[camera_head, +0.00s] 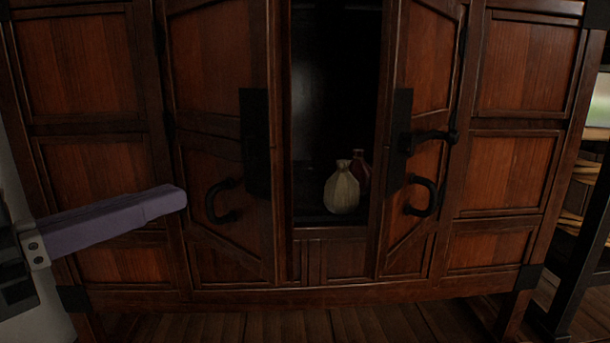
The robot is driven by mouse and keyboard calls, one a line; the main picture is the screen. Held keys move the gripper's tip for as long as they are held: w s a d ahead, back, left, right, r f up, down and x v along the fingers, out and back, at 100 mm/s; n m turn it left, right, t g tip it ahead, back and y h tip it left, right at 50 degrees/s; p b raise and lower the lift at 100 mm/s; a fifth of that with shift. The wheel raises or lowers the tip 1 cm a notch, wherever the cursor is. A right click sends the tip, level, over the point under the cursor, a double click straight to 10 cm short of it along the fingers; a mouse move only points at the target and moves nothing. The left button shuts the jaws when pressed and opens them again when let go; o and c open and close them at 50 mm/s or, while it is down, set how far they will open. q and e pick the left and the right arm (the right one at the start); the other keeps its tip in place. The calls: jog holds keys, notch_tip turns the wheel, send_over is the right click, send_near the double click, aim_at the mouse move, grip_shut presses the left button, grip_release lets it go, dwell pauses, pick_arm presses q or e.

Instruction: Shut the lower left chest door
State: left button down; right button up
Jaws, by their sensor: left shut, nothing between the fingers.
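The wooden chest (85,65) fills most of the head view. Its left door (205,60) stands ajar, with a black curved handle (221,201) and a dark metal plate at its free edge. The right door (425,60) is also ajar, with its own black handle (424,196). A dark gap lies between the two doors. My left gripper (178,197) comes in from the left with its purple fingers shut and empty. Its tips appear just left of the left handle; whether they touch the door cannot be told. My right gripper is not in view.
Inside the gap stand a pale ribbed vase (342,190) and a dark red bottle (362,172). A dark-framed shelf (577,250) stands at the right edge. Wooden floor (270,325) shows below the chest.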

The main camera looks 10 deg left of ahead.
aim_at(269, 164)
pick_arm(q)
jog(key=b+x, duration=0.1)
jog(key=x, duration=0.9)
jog(key=shift+w, duration=0.15)
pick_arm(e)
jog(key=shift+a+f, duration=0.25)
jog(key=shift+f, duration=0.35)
pick_arm(q)
jog(key=shift+w, duration=0.1)
